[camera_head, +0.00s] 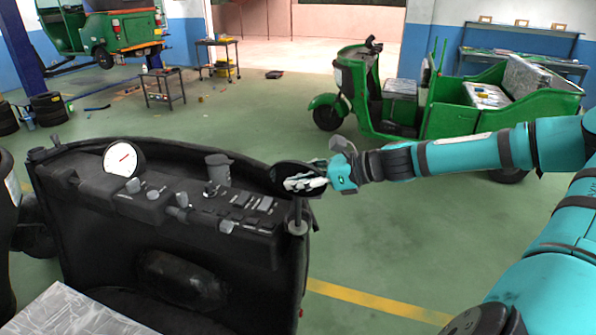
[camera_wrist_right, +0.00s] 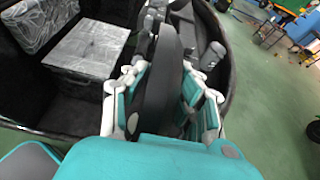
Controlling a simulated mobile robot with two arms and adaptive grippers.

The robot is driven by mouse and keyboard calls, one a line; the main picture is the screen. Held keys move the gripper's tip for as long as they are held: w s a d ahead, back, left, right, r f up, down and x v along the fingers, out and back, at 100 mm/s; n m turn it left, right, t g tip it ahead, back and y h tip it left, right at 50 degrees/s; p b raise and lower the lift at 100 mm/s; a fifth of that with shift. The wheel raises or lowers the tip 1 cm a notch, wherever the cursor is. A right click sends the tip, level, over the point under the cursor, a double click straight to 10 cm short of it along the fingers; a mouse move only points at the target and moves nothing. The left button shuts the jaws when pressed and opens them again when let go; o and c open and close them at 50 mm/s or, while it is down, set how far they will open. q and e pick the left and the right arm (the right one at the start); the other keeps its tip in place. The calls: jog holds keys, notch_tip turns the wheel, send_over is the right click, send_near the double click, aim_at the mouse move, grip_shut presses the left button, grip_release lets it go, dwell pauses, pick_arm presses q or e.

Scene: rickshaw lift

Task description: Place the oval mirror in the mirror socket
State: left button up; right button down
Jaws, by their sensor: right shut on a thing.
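The oval mirror (camera_head: 287,169) is dark and stands near the right end of the black dashboard in the head view. My right gripper (camera_head: 306,184) comes in from the right and is shut on the mirror. In the right wrist view the mirror (camera_wrist_right: 158,88) shows as a dark, edge-on shape between the fingers (camera_wrist_right: 160,98). A thin stem runs down below the mirror to a small grey round socket (camera_head: 298,227) at the dashboard's right corner. The stem's end appears at the socket, but I cannot tell whether it sits inside. My left gripper is not in view.
The black dashboard (camera_head: 120,220) carries a white gauge (camera_head: 123,159), a grey cup-like part (camera_head: 218,167) and several knobs and switches. A green three-wheeler (camera_head: 460,115) stands behind my right arm. Green floor (camera_head: 390,240) to the right of the dashboard is clear.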

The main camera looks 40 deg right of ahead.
pick_arm(q)
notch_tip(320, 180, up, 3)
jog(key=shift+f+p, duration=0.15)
jog(key=shift+p, duration=0.7)
pick_arm(e)
jog(key=w+d+f, duration=0.4)
jog(key=w+d, duration=0.1)
jog(key=shift+w, duration=0.4)
jog(key=shift+f, duration=0.15)
jog(key=c, duration=1)
grip_release()
jog(key=shift+s, duration=0.1)
jog(key=shift+c, duration=0.2)
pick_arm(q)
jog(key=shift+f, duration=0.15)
